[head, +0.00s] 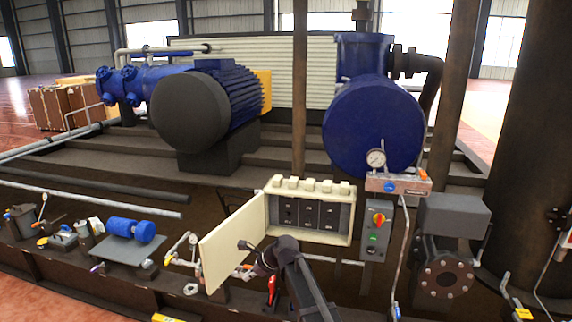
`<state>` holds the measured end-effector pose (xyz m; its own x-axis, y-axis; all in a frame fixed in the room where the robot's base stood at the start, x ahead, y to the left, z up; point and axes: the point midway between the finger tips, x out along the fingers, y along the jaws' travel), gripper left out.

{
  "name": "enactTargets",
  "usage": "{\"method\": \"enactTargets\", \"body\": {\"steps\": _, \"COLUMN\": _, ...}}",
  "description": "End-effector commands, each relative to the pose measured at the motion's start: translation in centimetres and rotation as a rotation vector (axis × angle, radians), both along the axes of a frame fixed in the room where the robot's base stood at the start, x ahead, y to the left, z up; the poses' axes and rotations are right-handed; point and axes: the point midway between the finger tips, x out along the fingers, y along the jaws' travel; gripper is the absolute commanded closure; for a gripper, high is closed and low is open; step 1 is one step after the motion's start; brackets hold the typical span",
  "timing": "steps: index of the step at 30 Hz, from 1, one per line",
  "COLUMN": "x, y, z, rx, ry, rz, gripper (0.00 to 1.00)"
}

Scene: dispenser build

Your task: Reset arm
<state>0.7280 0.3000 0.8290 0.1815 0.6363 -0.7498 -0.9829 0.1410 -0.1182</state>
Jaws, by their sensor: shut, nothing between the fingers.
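My gripper (245,245) shows in the head view at the lower middle, at the end of my dark arm. It is small and dark, looks shut, and points to the left. Nothing shows in its fingers. It overlaps the right edge of the open cream door (226,242) of an electrical box (340,239); I cannot tell whether they touch. The box holds several dark breaker panels (308,214) side by side.
A grey control box (375,243) with a red-yellow knob (379,219) is right of the electrical box. A pressure gauge (376,158) stands above it. A flanged valve body (446,274) is farther right. Small pumps and valves (130,229) line the left. Large blue machinery (372,125) stands behind.

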Motion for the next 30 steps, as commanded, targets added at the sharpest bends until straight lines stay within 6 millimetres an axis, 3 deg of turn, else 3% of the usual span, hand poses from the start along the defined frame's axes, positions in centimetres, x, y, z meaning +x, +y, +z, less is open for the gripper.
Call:
{"method": "enactTargets", "body": {"steps": 15, "x": -6.5, "y": -12.7, "z": -2.8, "rx": -0.38, "ry": -0.31, "rz": 0.553, "gripper": 1.0}}
{"method": "enactTargets", "body": {"steps": 30, "x": -14.3, "y": -24.2, "z": -4.4, "rx": -0.639, "ry": -0.431, "rz": 1.196, "gripper": 1.0}}
